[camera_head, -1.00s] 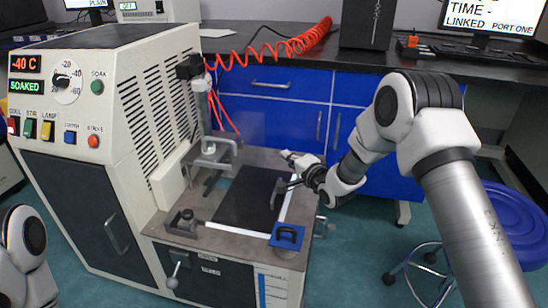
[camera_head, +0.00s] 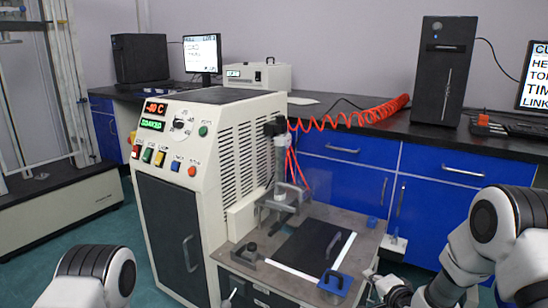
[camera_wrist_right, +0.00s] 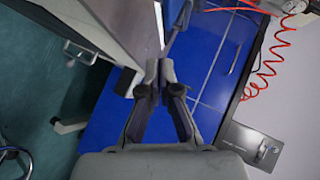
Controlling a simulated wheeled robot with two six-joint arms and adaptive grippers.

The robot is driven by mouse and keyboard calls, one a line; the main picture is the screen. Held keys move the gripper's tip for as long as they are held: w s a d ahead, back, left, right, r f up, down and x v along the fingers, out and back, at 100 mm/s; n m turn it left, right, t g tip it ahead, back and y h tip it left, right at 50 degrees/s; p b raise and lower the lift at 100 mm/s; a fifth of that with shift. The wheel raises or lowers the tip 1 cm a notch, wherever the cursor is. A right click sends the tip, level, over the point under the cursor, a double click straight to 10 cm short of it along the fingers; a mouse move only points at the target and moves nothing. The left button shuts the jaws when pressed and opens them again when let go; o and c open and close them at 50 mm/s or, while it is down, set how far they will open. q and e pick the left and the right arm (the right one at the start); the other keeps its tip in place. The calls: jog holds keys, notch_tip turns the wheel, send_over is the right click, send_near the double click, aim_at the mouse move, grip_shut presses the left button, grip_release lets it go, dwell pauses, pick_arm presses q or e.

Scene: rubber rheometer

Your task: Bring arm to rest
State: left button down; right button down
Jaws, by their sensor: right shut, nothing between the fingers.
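My right arm (camera_head: 478,262) comes in from the lower right of the head view. Its gripper (camera_head: 372,284) is at the bottom edge, partly cut off, just right of the machine's steel worktop. In the right wrist view the right gripper (camera_wrist_right: 160,72) has its fingertips together with nothing between them. Blue cabinet fronts lie beyond the fingertips there. Of my left arm, only a rounded white and grey link (camera_head: 98,272) shows at the lower left; its gripper is out of view.
The grey test machine (camera_head: 232,150) has a worktop with a black plate (camera_head: 308,242) and a blue handled block (camera_head: 334,284). A red coiled hose (camera_head: 375,113) lies on the bench behind. Blue cabinets (camera_head: 345,180) stand behind the right arm.

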jog(key=s+a+f+n+g+h, duration=0.15)
jog(key=s+f+n+g, duration=0.4)
jog(key=s+f, duration=1.15)
jog(key=s+f+n+g+h, duration=0.1)
jog(key=s+f+n+g, duration=0.2)
jog(key=s, duration=1)
jog(key=s+f+n+g, duration=0.1)
jog(key=s+n+g, duration=0.3)
jog(key=s, duration=0.8)
notch_tip(320, 180, up, 35)
jog(key=s+g+p, duration=0.1)
jog(key=s+p, duration=0.1)
jog(key=p, duration=3.3)
jog(key=shift+d+m, duration=0.35)
jog(key=shift+d, duration=0.05)
jog(key=shift+s+h, duration=0.1)
jog(key=shift+h, duration=0.15)
